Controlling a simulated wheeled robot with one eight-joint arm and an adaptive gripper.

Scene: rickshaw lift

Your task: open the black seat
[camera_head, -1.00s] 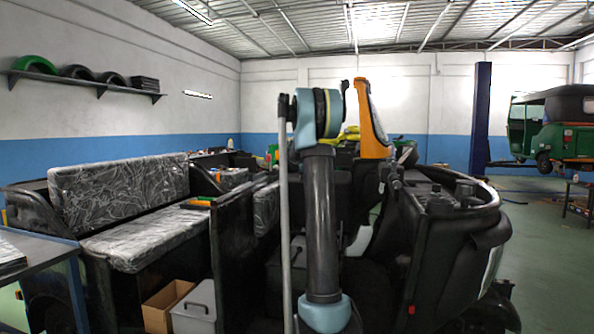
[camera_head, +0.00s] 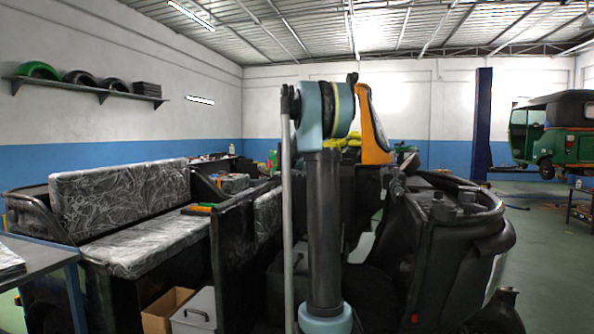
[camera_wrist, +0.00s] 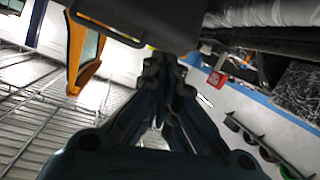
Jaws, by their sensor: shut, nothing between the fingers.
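My gripper (camera_wrist: 166,70) is shut with its fingertips together and nothing held in the wrist view. A dark flat panel (camera_wrist: 150,20) lies just beyond the fingertips; it may be part of the black seat, but I cannot tell, nor whether they touch. In the head view, my gripper is hidden behind my arm. The open black vehicle (camera_head: 440,245) stands ahead. Its black front seat area is mostly hidden by my arm. A bench seat (camera_head: 150,225) with a grey-black wrinkled cover is at the left.
An orange-framed part (camera_head: 373,125) stands behind my arm and shows in the wrist view (camera_wrist: 84,45). A green rickshaw (camera_head: 560,145) is far right.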

